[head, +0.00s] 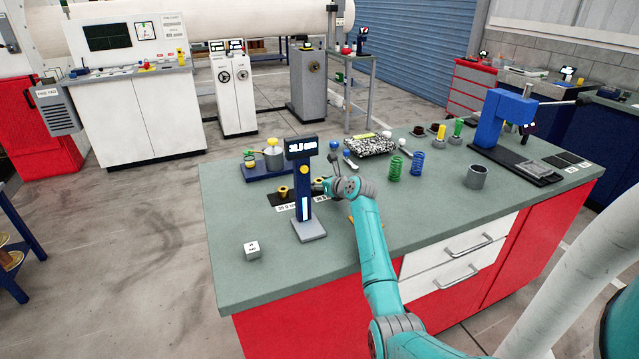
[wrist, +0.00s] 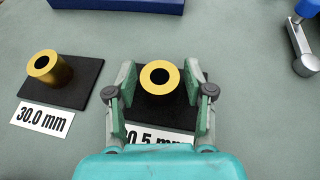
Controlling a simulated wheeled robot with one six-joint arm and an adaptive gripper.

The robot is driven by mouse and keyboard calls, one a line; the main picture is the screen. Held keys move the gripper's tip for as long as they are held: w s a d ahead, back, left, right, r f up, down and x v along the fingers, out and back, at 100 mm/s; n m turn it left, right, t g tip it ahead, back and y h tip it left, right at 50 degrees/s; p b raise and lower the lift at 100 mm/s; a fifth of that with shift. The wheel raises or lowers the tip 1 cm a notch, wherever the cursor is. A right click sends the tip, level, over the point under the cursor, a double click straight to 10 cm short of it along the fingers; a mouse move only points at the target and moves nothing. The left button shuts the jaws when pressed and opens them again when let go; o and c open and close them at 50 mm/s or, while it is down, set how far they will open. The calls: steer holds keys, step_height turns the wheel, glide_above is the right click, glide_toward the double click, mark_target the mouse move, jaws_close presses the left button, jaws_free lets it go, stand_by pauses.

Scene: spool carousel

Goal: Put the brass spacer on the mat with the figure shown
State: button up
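A brass spacer (wrist: 160,101), a yellow ring-topped cylinder, is between the two fingers of my gripper (wrist: 160,82). That mat's label (wrist: 158,136) is partly hidden and ends in "0.5 mm". A second brass spacer (wrist: 58,74) stands on the left black mat (wrist: 88,80), labelled "30.0 mm" (wrist: 43,119). The blue gauge stand (head: 306,180) has a display (head: 302,146) that appears to read 30.5 mm.
The gauge stand is just left of my gripper in the head view. A blue tray (head: 262,171) lies behind the mats. A green spring (head: 395,170), a blue spring (head: 417,162) and a grey cup (head: 475,176) stand to the right.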

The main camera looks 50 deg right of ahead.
steer(key=shift+r, duration=0.15)
steer(key=shift+s+r, duration=0.1)
steer(key=shift+s, duration=0.05)
steer(key=v, duration=1.1)
steer(key=shift+s+a+r, duration=0.1)
steer(key=shift+s+a, duration=0.1)
steer(key=shift+s, duration=0.1)
